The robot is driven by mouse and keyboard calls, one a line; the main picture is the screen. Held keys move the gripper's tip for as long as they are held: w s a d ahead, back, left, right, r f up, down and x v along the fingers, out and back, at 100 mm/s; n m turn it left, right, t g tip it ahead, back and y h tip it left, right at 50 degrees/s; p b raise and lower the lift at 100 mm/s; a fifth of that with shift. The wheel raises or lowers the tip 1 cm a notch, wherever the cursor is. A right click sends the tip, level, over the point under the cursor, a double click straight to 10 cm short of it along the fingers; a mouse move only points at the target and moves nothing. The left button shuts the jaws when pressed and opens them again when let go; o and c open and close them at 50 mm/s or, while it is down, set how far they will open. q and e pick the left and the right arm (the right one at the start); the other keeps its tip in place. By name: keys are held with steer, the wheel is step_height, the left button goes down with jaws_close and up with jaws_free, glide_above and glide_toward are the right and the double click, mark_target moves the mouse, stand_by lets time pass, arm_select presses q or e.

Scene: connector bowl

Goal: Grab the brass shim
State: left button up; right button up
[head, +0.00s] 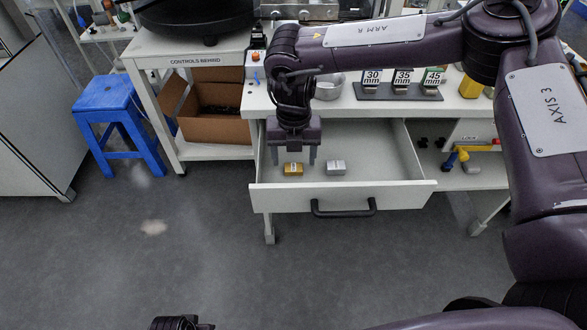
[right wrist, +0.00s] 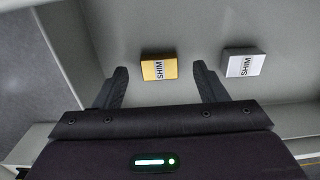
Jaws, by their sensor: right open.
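The brass shim (head: 293,169) is a small gold block lying in the open drawer (head: 384,196). In the right wrist view the brass shim (right wrist: 159,69) shows its SHIM label and appears between the fingertips. My right gripper (head: 293,158) is open and points down over the drawer, above the brass shim. In the right wrist view its dark fingers (right wrist: 160,75) are spread and nothing is between them in a grip. A dark part of my left arm (head: 180,322) shows at the bottom edge; its jaws cannot be made out.
A silver shim (head: 336,167) lies just right of the brass one, and also shows in the right wrist view (right wrist: 243,63). The drawer walls surround both. A metal bowl (head: 329,87) and gauge blocks (head: 401,83) stand on the worktop behind. The drawer's right part is clear.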

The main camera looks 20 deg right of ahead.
step_height(320, 180, down, 2)
steer(key=shift+c, duration=0.2)
steer(key=c, duration=1)
steer(key=shift+r, duration=0.15)
steer(key=shift+c, duration=0.2)
